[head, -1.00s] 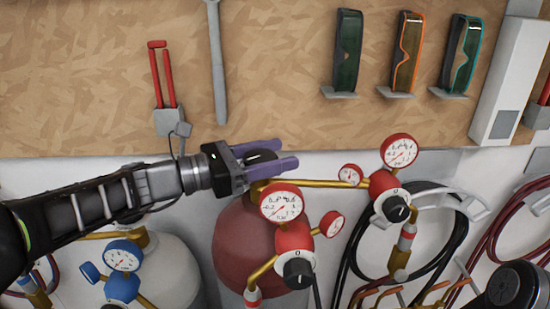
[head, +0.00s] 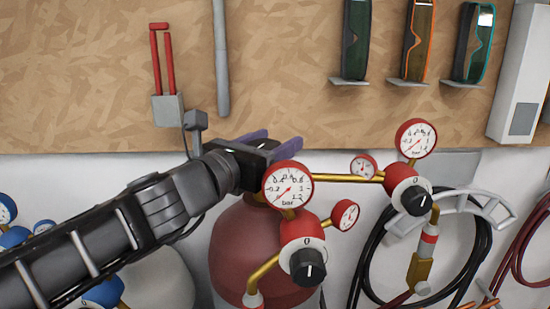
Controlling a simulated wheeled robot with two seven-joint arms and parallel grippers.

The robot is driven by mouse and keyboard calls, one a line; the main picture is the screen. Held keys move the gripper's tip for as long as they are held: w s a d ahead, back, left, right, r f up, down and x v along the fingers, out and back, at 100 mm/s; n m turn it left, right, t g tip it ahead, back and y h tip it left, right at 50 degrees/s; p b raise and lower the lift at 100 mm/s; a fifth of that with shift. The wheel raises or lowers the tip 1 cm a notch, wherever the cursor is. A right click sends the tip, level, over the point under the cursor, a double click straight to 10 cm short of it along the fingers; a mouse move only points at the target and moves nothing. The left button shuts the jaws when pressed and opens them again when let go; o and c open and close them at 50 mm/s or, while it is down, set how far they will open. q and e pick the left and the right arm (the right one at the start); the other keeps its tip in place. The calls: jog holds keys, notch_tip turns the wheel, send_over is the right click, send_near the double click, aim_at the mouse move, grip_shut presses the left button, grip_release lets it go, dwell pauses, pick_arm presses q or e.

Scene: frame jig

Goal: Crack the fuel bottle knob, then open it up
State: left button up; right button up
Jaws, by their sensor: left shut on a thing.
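The red fuel bottle (head: 240,245) stands below the pegboard, with a red regulator, dial gauges and a black regulator knob (head: 309,266) in front of it. My left gripper (head: 275,146) is at the top of the bottle, behind the large red-rimmed gauge (head: 288,186). Its purple fingers point away to the upper right. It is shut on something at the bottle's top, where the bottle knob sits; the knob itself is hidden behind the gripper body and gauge. My right gripper is not in view.
A second red regulator (head: 405,187) hangs to the right on a brass pipe, with a coiled black hose (head: 375,245) below. Blue gauges (head: 14,238) show at the left. Safety glasses (head: 418,42) hang on the board (head: 290,75).

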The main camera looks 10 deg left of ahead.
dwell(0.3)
pick_arm(q)
jog(key=o, duration=1.4)
jog(key=p+v, duration=0.4)
jog(key=v, duration=0.3)
jog(key=shift+s+a, duration=0.15)
jog(key=shift+s, duration=0.25)
